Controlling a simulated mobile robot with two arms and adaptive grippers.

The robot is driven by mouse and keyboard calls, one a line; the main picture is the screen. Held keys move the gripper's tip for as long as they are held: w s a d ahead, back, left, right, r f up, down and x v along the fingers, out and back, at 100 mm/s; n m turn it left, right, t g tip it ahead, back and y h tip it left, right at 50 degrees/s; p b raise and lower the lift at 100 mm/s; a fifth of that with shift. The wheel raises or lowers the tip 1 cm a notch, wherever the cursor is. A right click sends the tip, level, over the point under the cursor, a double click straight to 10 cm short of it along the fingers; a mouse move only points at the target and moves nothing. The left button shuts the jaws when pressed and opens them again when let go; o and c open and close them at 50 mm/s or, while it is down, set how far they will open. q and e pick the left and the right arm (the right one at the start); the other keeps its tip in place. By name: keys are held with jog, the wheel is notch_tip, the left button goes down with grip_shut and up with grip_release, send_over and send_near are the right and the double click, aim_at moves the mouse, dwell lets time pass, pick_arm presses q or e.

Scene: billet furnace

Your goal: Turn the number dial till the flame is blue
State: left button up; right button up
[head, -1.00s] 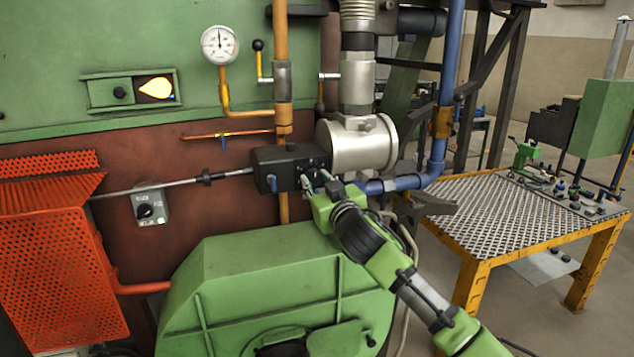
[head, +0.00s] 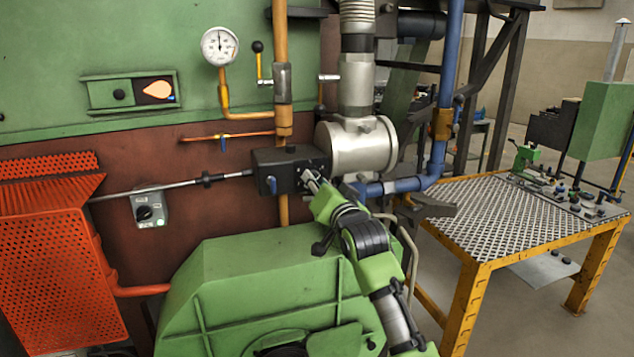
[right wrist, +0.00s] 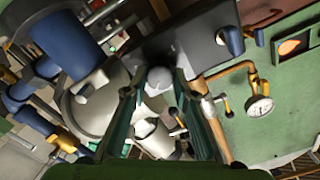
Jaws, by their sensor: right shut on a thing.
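The flame shows in the furnace window (head: 157,90) at the upper left of the head view. It is pale orange, with a small blue patch at its lower right edge. My right gripper (head: 312,180) is at the right end of the black control box (head: 275,170), shut on the number dial. In the right wrist view a pale round knob end (right wrist: 158,79) sits between the fingertips. The fingers hide most of the dial, and no numbers can be read. My left gripper is not in view.
A blue lever (head: 271,184) is on the box front. A silver valve body (head: 358,145) and blue pipe (head: 400,183) lie close to the right gripper. A green blower housing (head: 270,285) stands below. A yellow-framed table (head: 470,262) stands at right.

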jog(key=shift+m+p, duration=0.3)
jog(key=shift+m, duration=0.7)
jog(key=o, duration=1.1)
jog(key=shift+d, duration=0.1)
jog(key=v, duration=1.2)
